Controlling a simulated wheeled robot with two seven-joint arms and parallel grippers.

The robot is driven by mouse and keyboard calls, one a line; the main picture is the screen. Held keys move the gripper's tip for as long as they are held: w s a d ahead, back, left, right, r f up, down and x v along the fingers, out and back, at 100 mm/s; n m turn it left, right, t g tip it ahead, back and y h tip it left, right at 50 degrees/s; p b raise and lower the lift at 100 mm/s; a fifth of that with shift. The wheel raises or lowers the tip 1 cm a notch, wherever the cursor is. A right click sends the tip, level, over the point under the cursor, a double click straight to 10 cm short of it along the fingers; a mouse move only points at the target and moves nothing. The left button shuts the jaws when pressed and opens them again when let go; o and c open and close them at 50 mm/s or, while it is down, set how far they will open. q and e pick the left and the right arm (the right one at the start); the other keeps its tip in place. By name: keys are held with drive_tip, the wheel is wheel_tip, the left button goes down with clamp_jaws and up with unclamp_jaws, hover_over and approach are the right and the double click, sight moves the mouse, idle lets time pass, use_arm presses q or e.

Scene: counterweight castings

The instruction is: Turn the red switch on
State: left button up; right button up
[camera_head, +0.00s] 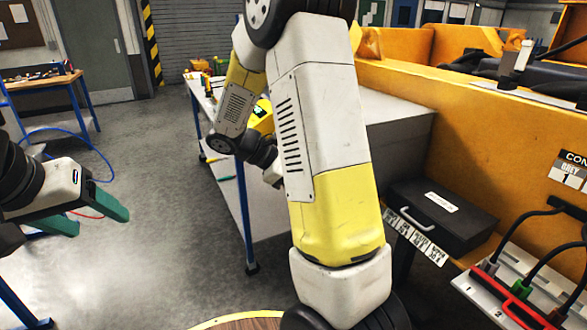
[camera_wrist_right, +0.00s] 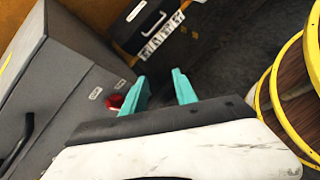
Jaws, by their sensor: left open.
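A round red switch (camera_wrist_right: 115,102) sits on the face of a grey cabinet (camera_wrist_right: 60,85) in the right wrist view, with small white labels beside it. Its on or off position is too small to tell. My right gripper (camera_wrist_right: 159,77) is open with its teal fingers apart and nothing between them. Its left finger is just right of the red switch in the picture; I cannot tell whether they touch. In the head view the right gripper and the switch are hidden. My left gripper (camera_head: 103,222) is open and empty at the left, above the floor.
A black case (camera_head: 440,215) sits before the orange casting (camera_head: 480,130). A white power strip (camera_head: 475,290) with cables and red and green plugs is at the lower right. A workbench (camera_head: 45,83) stands far left. The left floor is mostly clear.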

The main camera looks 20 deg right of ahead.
drive_tip(key=w+f+n+t+h, duration=0.45)
drive_tip(key=w+n+h, duration=0.25)
drive_tip(key=w, duration=0.5)
drive_tip(key=d, duration=0.7)
drive_tip(key=shift+w+f+n+h, duration=0.2)
drive_tip(key=shift+f+n+h, duration=0.1)
drive_tip(key=shift+f+n, duration=0.15)
drive_tip(key=shift+g, duration=0.45)
clamp_jaws()
